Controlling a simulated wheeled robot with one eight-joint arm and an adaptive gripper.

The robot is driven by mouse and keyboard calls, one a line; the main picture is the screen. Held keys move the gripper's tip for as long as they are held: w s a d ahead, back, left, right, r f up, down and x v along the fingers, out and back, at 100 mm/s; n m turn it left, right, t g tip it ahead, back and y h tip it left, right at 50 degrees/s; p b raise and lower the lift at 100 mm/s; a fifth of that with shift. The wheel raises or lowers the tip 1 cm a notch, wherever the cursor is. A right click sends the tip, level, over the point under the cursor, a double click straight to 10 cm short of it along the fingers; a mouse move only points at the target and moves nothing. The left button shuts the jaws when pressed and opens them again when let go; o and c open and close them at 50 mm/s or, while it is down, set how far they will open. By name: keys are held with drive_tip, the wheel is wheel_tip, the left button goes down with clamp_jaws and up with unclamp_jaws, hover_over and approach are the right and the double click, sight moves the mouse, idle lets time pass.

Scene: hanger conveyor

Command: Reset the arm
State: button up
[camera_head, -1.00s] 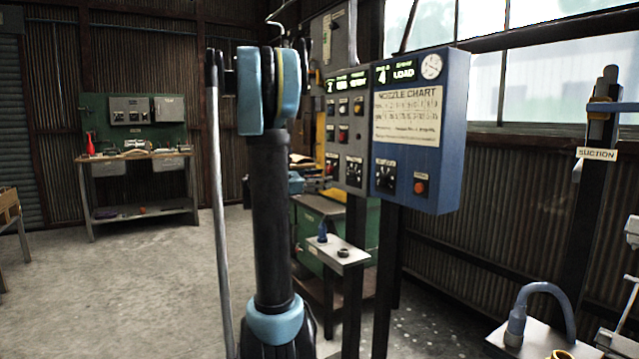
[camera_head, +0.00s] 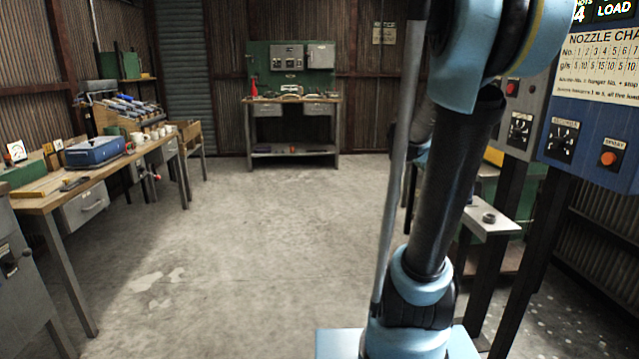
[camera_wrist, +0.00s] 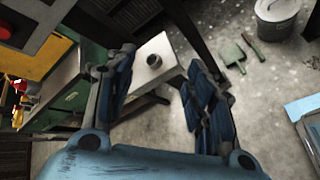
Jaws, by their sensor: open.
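My gripper (camera_wrist: 160,95) shows in the wrist view with its two fingers spread apart. It is open and nothing is between the fingers. Beyond them, lower down, is a small pale shelf (camera_wrist: 152,50) with a dark ring-shaped piece (camera_wrist: 154,60) on it. In the head view my arm stands at the right of the picture, dark and light blue, and the gripper itself is not visible there. The same shelf (camera_head: 492,228) shows behind the arm at the right.
The blue control panel (camera_head: 600,110) is close at the right. A long workbench (camera_head: 60,196) with a blue case (camera_head: 94,152) stands at the left. A green-backed bench (camera_head: 292,98) is at the far wall. The concrete floor (camera_head: 240,240) between is clear. A bucket (camera_wrist: 275,22) stands on the floor.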

drive_tip(key=s+a+f+m+y, duration=0.4)
drive_tip(key=s+a+f, duration=0.5)
drive_tip(key=a, duration=0.3)
drive_tip(key=s+a+f+m+y, duration=0.5)
drive_tip(key=s+a+f+y, duration=0.2)
drive_tip(key=a, duration=0.5)
drive_tip(key=s+f, duration=0.1)
drive_tip(key=s, duration=0.1)
drive_tip(key=shift+s+a+f, duration=0.35)
drive_tip(key=shift+s+f, duration=0.05)
drive_tip(key=shift+w+f, duration=0.2)
drive_tip(key=shift+w, duration=0.3)
